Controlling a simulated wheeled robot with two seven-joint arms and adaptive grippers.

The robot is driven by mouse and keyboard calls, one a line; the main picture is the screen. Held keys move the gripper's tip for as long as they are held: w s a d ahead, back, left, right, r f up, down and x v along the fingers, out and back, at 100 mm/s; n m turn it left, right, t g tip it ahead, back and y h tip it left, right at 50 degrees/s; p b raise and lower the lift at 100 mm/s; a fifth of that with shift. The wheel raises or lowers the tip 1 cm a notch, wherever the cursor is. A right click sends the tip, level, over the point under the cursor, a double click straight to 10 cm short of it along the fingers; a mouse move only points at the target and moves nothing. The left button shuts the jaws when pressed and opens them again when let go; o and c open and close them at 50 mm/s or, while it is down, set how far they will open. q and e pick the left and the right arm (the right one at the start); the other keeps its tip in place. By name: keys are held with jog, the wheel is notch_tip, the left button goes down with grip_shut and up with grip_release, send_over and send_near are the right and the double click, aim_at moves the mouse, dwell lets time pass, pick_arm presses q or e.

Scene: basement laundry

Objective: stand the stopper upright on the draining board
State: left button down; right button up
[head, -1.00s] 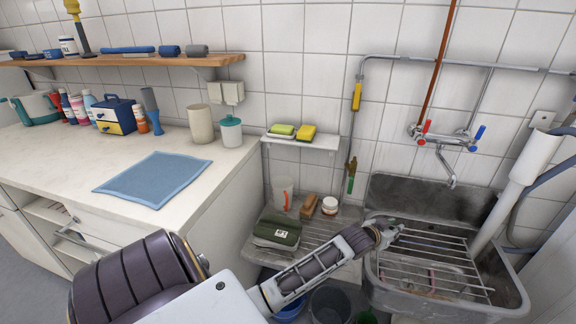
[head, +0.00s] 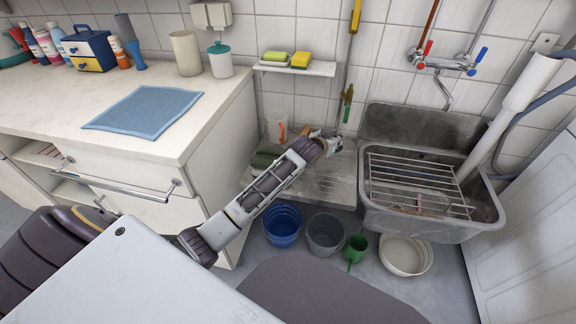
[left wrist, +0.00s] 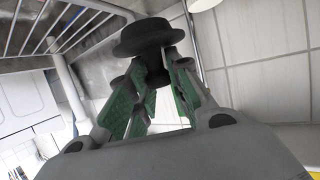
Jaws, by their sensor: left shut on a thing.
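The stopper (left wrist: 150,36) is dark, with a wide round flange and a narrower stem. In the left wrist view my left gripper (left wrist: 158,85) is shut on its stem between green-padded fingers, with the flange beyond the fingertips. In the head view my left gripper (head: 328,139) is over the back part of the grey draining board (head: 328,182), left of the sink. The stopper is too small to make out there. I cannot tell the gap between stopper and board. My right gripper is not in view.
The stone sink (head: 482,206) with a wire rack (head: 415,180) adjoins the board on the right. A clear cup (head: 277,130) and a dark green folded item (head: 266,160) are at the board's left, partly behind my arm. The board's front right is bare. Buckets (head: 282,226) stand below.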

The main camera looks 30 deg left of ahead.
pick_arm(q)
jog(key=shift+s+a, duration=0.15)
jog(key=shift+a, duration=0.4)
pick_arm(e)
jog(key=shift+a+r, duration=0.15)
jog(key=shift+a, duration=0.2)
pick_arm(q)
notch_tip(320, 180, down, 5)
jog(key=shift+f+b, duration=0.1)
jog(key=shift+b, duration=0.9)
jog(key=shift+f, duration=0.5)
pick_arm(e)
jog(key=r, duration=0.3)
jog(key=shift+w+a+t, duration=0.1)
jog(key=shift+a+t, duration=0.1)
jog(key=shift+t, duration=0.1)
